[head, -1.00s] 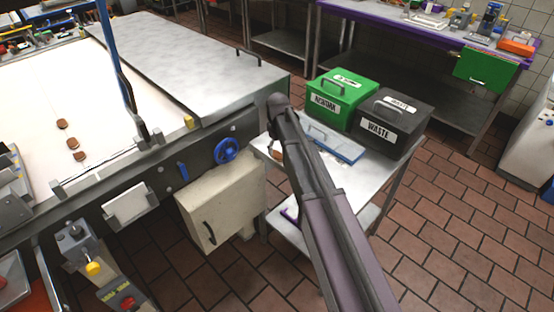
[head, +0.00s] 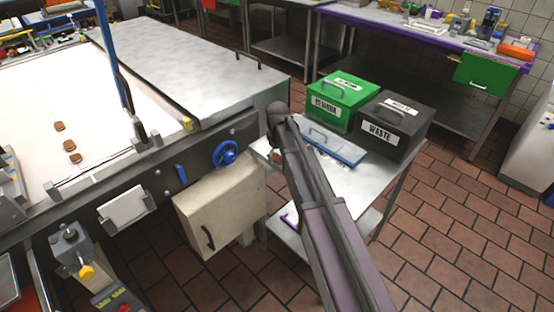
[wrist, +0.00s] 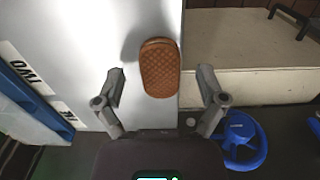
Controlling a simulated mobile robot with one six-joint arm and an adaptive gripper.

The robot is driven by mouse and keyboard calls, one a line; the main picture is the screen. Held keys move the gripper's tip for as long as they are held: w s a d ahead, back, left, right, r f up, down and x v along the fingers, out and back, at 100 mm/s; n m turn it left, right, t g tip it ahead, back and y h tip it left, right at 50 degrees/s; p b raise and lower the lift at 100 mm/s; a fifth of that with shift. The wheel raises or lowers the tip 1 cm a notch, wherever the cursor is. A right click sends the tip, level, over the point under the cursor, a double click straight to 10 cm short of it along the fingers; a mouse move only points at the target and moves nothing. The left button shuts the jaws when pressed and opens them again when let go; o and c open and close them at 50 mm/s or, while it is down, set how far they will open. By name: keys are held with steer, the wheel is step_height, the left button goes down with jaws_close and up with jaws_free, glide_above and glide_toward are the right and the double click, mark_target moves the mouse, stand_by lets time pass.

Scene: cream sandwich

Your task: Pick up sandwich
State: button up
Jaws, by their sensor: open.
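In the wrist view, a brown, oval, patterned sandwich (wrist: 160,68) lies near the edge of a pale metal table top (wrist: 140,17). My gripper (wrist: 160,82) is open, with one finger on each side of the sandwich in the picture. I see no contact; the gap in height is hard to tell. In the head view, my arm reaches over the side table (head: 352,182) and hides the gripper. Only a sliver of brown shows beside the arm there. Several similar brown sandwiches (head: 69,146) lie on the white conveyor at the left.
A green bin (head: 338,98), a black waste bin (head: 392,122) and a blue-edged tray (head: 335,143) stand on the side table. A blue handwheel (head: 225,153), also in the wrist view (wrist: 240,140), and a cream box (head: 215,205) are close to my arm.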

mark_target(278, 157)
steer(key=c, duration=0.9)
steer(key=shift+r, duration=0.15)
step_height(278, 157, up, 4)
steer(key=p, duration=0.4)
steer(key=s+d, duration=0.1)
steer(key=s, duration=0.4)
steer(key=s+d, duration=0.1)
steer(key=s, duration=0.4)
steer(key=s+p, duration=0.1)
steer(key=s, duration=0.4)
steer(key=shift+s+d+r, duration=0.35)
steer(key=shift+s+d, duration=0.05)
